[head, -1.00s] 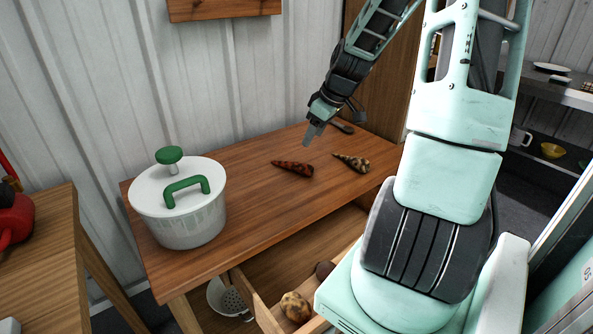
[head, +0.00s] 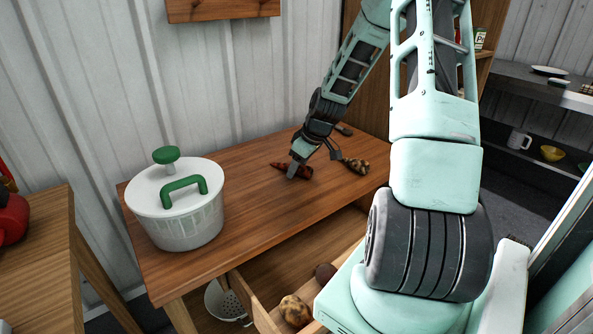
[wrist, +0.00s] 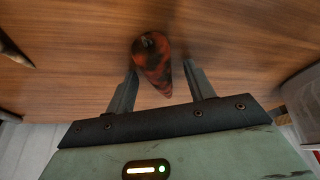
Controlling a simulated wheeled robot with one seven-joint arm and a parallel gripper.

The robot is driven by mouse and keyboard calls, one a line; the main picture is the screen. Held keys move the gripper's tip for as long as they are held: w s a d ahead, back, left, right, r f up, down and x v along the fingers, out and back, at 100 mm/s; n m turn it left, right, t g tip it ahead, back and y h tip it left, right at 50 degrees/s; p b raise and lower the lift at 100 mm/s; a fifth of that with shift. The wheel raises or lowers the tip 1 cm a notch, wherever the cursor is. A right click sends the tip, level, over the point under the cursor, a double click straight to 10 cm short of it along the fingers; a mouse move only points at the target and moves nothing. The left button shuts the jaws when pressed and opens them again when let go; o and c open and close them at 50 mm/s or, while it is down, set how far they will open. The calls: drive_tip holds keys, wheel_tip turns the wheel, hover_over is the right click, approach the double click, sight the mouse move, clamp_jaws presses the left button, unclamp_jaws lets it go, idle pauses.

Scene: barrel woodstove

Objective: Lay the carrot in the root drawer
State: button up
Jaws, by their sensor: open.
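The carrot (head: 305,173), orange-red with dark patches, lies on the wooden table. My gripper (head: 300,170) is low over it in the head view and hides part of it. In the wrist view the carrot (wrist: 152,58) lies between the two open fingers of my gripper (wrist: 160,70), its narrow tip pointing toward the palm. I see a gap on the right side; the left finger is close to it. The root drawer (head: 253,299) is pulled out below the tabletop, with a potato (head: 295,311) and a dark round root (head: 325,271) in it.
A tan, dark-spotted root (head: 356,165) lies right of the carrot. A white salad spinner (head: 180,215) with green handles stands at the table's left end. A white perforated strainer (head: 226,303) is below. The table's middle (head: 245,210) is clear.

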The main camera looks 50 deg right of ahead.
drive_tip(key=shift+c, duration=0.2)
drive_tip(key=c, duration=1.1)
wheel_tip(320, 180, up, 10)
drive_tip(key=shift+p, duration=0.45)
